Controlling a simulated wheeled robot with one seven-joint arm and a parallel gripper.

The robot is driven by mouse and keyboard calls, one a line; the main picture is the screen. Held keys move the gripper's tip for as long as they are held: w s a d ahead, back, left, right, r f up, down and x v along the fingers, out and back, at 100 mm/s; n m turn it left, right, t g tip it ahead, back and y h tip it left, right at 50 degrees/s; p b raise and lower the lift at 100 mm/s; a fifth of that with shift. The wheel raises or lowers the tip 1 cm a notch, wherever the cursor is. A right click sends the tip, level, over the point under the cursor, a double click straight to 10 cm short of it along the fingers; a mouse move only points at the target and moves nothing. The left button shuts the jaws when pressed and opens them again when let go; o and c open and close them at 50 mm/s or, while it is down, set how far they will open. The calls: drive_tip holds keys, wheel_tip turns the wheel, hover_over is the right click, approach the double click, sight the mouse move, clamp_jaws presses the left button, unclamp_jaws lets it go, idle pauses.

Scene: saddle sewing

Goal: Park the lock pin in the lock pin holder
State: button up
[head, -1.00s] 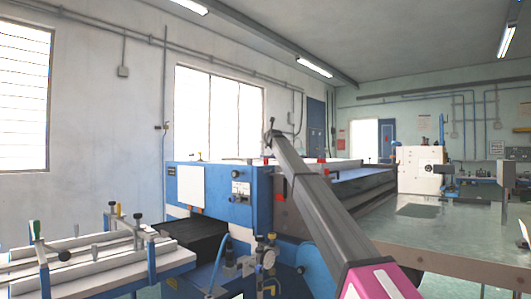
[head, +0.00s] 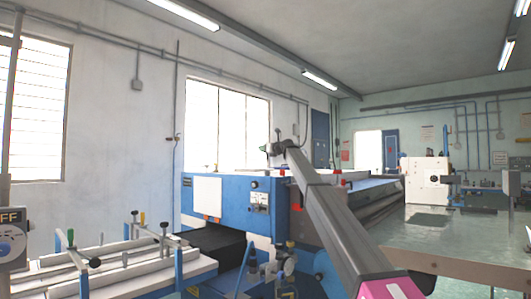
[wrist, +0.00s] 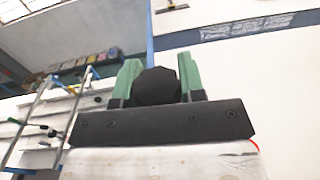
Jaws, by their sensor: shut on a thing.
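My gripper (wrist: 156,84) shows in the wrist view with its two green fingers on either side of a dark, rounded black knob, which I take to be the lock pin (wrist: 155,88). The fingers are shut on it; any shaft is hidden. In the head view my gripper (head: 266,148) is a small green and dark shape at the far end of the raised arm, in front of the bright window. The pin cannot be made out there. I cannot identify the lock pin holder in either view.
A blue machine (head: 229,211) stands behind my arm. A white-railed fixture with clamps (head: 110,262) is at lower left, beside a panel marked OFF (head: 12,235). A grey-green table (head: 465,228) extends at right. The air around my gripper looks clear.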

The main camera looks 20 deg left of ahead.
idle(0.4)
drive_tip(key=shift+f, duration=2.5)
drive_tip(key=shift+f, duration=2.1)
drive_tip(key=o, duration=1.1)
drive_tip(key=v, duration=1)
drive_tip(key=shift+s+d, duration=0.1)
drive_tip(key=shift+d, duration=0.3)
